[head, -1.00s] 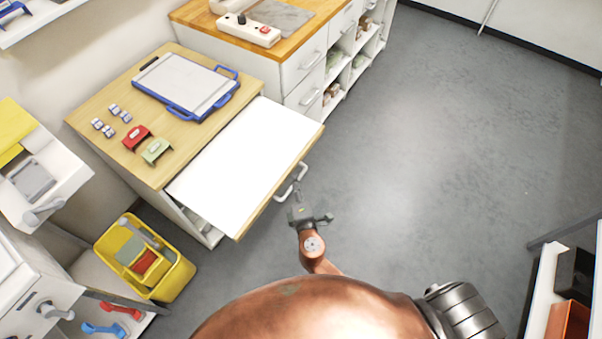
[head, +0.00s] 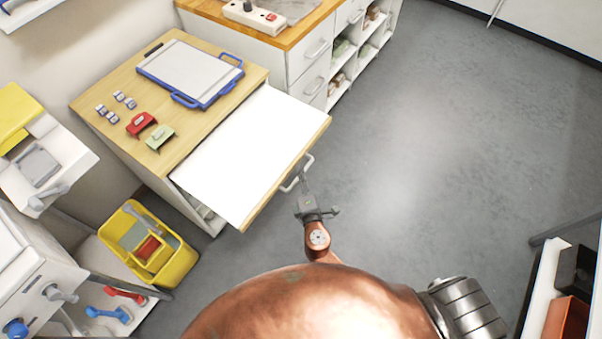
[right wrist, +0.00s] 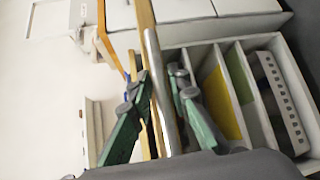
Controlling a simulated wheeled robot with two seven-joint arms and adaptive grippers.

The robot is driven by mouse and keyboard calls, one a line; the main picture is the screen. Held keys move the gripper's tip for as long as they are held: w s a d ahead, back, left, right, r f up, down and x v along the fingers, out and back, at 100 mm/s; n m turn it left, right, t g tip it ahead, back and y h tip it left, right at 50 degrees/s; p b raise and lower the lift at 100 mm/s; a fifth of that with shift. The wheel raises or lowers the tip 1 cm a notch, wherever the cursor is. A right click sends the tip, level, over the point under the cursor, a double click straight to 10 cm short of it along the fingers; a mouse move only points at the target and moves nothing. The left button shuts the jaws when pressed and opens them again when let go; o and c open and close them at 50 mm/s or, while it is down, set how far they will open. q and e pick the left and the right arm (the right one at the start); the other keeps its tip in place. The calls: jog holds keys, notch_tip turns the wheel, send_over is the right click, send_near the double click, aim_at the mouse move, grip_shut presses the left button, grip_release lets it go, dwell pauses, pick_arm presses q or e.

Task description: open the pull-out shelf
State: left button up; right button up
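The pull-out shelf (head: 245,155) is a white panel with a wooden front edge, standing well out from under the wooden top of a cabinet. Its metal bar handle (head: 308,165) is on the front edge. My right gripper (head: 305,184) is at the handle, on the floor side of the shelf. In the right wrist view, the handle (right wrist: 153,60) runs between the two spread fingers of the right gripper (right wrist: 160,76), with a visible gap on the right side. Whether a finger touches the bar is unclear. My left gripper is not in view.
The cabinet top (head: 120,85) holds a blue-framed clipboard (head: 190,70), a red clip, a green clip and small pieces. A yellow bin (head: 160,270) stands left of the shelf. A drawer cabinet (head: 308,78) stands beyond. The grey floor (head: 440,150) to the right is clear.

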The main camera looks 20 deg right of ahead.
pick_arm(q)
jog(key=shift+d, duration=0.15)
pick_arm(e)
jog(key=v, duration=1.2)
jog(key=shift+w, duration=0.1)
